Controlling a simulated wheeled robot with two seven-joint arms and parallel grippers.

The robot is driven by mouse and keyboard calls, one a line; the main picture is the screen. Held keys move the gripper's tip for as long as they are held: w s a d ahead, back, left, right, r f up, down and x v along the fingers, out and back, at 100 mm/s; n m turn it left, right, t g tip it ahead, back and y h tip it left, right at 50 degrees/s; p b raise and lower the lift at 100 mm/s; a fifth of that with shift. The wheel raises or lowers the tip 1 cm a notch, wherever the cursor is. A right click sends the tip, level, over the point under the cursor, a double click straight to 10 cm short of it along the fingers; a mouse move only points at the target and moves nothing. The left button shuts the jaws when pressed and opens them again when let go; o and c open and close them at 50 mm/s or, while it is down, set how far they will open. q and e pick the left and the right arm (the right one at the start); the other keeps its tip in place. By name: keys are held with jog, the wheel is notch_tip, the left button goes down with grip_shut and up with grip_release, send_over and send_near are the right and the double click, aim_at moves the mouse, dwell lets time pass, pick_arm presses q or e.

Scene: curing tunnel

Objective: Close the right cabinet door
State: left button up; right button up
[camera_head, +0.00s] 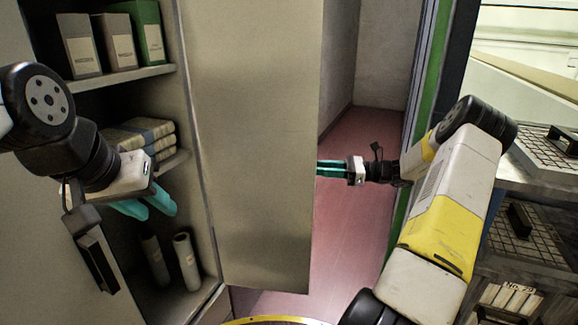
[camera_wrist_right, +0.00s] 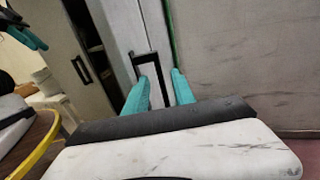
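The right cabinet door (camera_head: 255,140) stands open as a large grey panel across the middle of the head view. Its handle side is hidden there. In the right wrist view a black bar handle (camera_wrist_right: 137,65) stands on a pale panel, partly behind the teal fingers. My right gripper (camera_head: 319,168) is at the door's free right edge; its fingers are apart in the wrist view (camera_wrist_right: 160,83). I cannot tell whether they touch the door or handle. My left gripper (camera_head: 153,208) has its fingers apart, empty, in front of the cabinet's lower shelves.
The cabinet shelves (camera_head: 125,78) hold binders (camera_head: 117,42), stacked books (camera_head: 145,135) and rolled papers (camera_head: 186,261). The left door's handle (camera_head: 97,262) shows at lower left. A rack with gridded trays (camera_head: 545,155) stands at right. Pink floor (camera_head: 365,135) is open behind the door.

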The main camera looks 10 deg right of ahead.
aim_at(303, 167)
jog(key=x, duration=0.6)
grip_shut()
jog(key=shift+d, duration=0.1)
dwell(1.2)
